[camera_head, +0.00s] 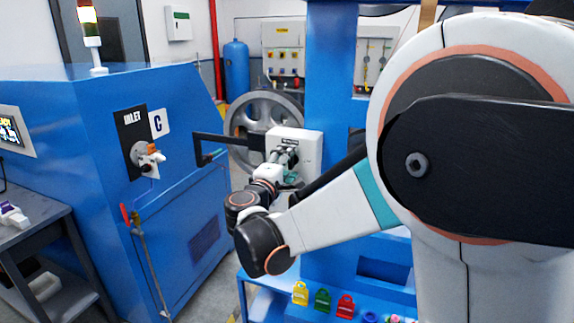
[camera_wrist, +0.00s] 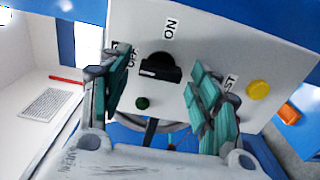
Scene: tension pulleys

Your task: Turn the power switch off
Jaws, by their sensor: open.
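The power switch is a black rotary knob (camera_wrist: 160,68) on a white control box (camera_wrist: 222,38), with labels reading ON and OFF beside it. A pale mark shows near the knob's left end in the wrist view; I cannot tell for certain which label it points to. My gripper (camera_wrist: 158,88) is open, with one green-padded finger left of the knob and one to its right. Whether either finger touches the knob is not clear. In the head view, my gripper (camera_head: 286,158) is in front of the white box (camera_head: 309,143), hiding the switch.
A yellow button (camera_wrist: 258,90), an orange part (camera_wrist: 288,113) and a small dark green part (camera_wrist: 142,103) are near the switch. A blue machine marked INLET (camera_head: 95,215) stands left, a spoked wheel (camera_head: 240,117) behind. Colored lockout pieces (camera_head: 322,300) sit on a low shelf.

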